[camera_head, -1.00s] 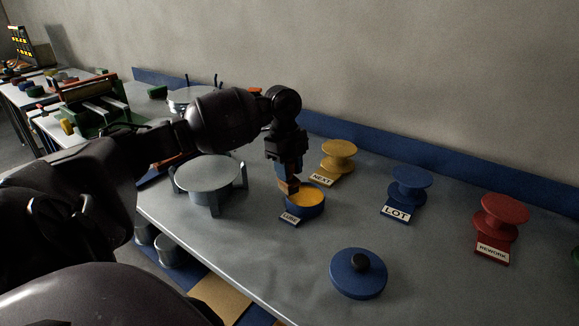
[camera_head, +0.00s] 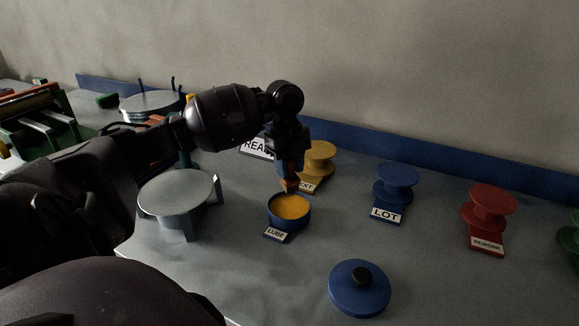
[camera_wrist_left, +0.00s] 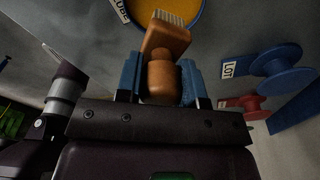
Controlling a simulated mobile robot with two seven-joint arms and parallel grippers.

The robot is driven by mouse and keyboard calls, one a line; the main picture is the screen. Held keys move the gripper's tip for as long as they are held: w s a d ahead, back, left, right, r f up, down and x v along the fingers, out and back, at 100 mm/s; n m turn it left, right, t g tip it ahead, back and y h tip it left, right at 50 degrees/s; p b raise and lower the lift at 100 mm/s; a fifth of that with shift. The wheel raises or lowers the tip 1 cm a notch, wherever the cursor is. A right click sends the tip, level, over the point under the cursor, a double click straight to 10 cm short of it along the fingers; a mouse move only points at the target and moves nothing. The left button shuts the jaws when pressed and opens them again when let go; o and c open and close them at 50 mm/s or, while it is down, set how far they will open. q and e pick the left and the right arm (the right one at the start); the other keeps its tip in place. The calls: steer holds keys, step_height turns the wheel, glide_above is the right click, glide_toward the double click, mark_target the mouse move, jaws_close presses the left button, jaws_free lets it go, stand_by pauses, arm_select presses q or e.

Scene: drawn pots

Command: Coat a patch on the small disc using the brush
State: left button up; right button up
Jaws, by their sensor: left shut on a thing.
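My left gripper (camera_head: 291,168) is shut on the brush (camera_wrist_left: 166,75), which has an orange-brown handle and pale bristles. In the head view the brush (camera_head: 290,185) points down, just above the far rim of the blue LUBE pot (camera_head: 289,223) with yellow-orange contents. The pot also shows behind the bristles in the left wrist view (camera_wrist_left: 199,18). A grey disc (camera_head: 175,188) sits on a legged stand left of the pot. A silver disc (camera_head: 150,102) lies farther back; I cannot tell which is the small one. My right gripper is out of view.
A blue lid (camera_head: 357,292) with a black knob lies in front. Yellow (camera_head: 319,155), blue LOT (camera_head: 396,180) and red REWORK (camera_head: 488,205) spool-shaped stands line the back. A blue ledge (camera_head: 440,180) borders the wall. Green equipment (camera_head: 40,125) stands far left. The front right is clear.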

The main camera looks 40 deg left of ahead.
mark_target(290, 189)
arm_select(q)
steer(key=shift+w, duration=0.1)
steer(key=shift+a+m, duration=0.1)
steer(key=shift+m, duration=0.3)
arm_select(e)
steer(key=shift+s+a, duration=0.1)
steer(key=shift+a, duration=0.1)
arm_select(q)
steer(key=shift+f, duration=0.3)
steer(key=shift+f+b, duration=1.55)
steer(key=shift+f, duration=1.15)
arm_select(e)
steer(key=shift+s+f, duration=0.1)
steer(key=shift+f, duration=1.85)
arm_select(q)
steer(key=shift+b, duration=0.3)
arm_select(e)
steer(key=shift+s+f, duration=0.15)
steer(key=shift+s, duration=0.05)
arm_select(q)
steer(key=shift+f, duration=0.55)
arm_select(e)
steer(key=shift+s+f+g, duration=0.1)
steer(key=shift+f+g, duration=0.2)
